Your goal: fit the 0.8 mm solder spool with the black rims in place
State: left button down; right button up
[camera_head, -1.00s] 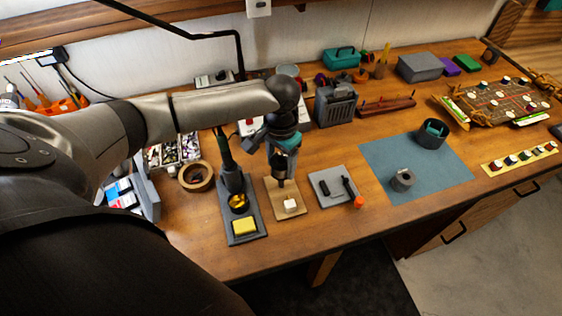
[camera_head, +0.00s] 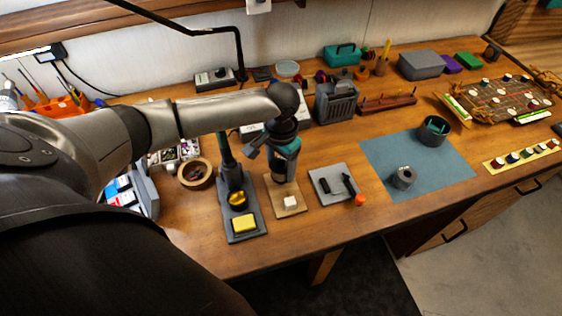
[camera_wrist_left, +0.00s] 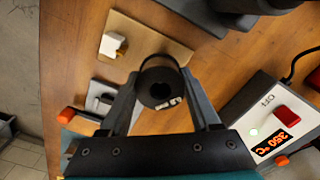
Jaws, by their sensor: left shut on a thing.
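My left gripper (camera_wrist_left: 160,95) is shut on the dark, black-rimmed spool (camera_wrist_left: 156,86). Whether the spool touches the plate cannot be told. My right gripper is not in view.
A soldering-iron stand with yellow sponge (camera_head: 244,222) is left of the plate. A grey pad (camera_head: 325,173) with black tools lies right. A grey ring-shaped piece (camera_head: 404,177) and a dark cup (camera_head: 432,138) stand on the blue mat (camera_head: 385,155). The station reading 350 °C (camera_wrist_left: 272,142) is close by.

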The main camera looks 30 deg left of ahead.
pick_arm(q)
jog(key=shift+f+b, duration=0.6)
jog(key=shift+f, duration=1.15)
jog(key=shift+c, duration=0.2)
grip_release()
jog(key=shift+o, duration=0.2)
jog(key=shift+f, duration=0.1)
jog(key=shift+r+p, duration=4.6)
jog(key=shift+p, duration=0.6)
jog(key=shift+f, duration=0.1)
